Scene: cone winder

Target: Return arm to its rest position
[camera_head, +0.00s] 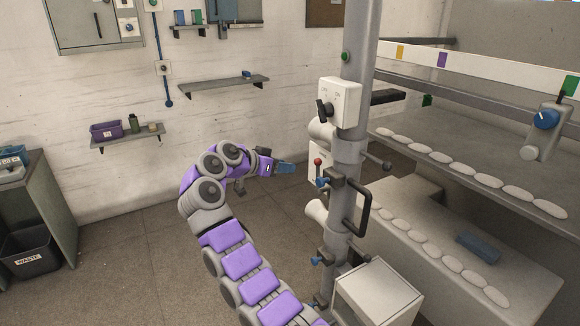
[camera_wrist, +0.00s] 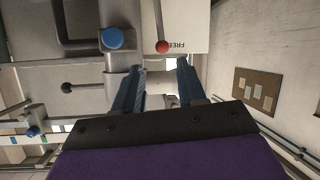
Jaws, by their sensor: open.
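My arm is purple and grey and reaches up and forward in the head view, bending to the right at its top. My gripper (camera_head: 287,168) is at its end, with blue fingers pointing right toward the grey post (camera_head: 350,150) of the cone winder. In the wrist view my gripper (camera_wrist: 160,88) has its two blue fingers apart with nothing held between them. Beyond the fingers, the wrist view shows a red-knobbed lever (camera_wrist: 162,46) on a white panel and a blue knob (camera_wrist: 113,38). The red-knobbed lever also shows in the head view (camera_head: 318,162).
Wall shelves (camera_head: 224,86) are behind my arm. A waste bin (camera_head: 30,252) is far left. The floor left of my arm is clear.

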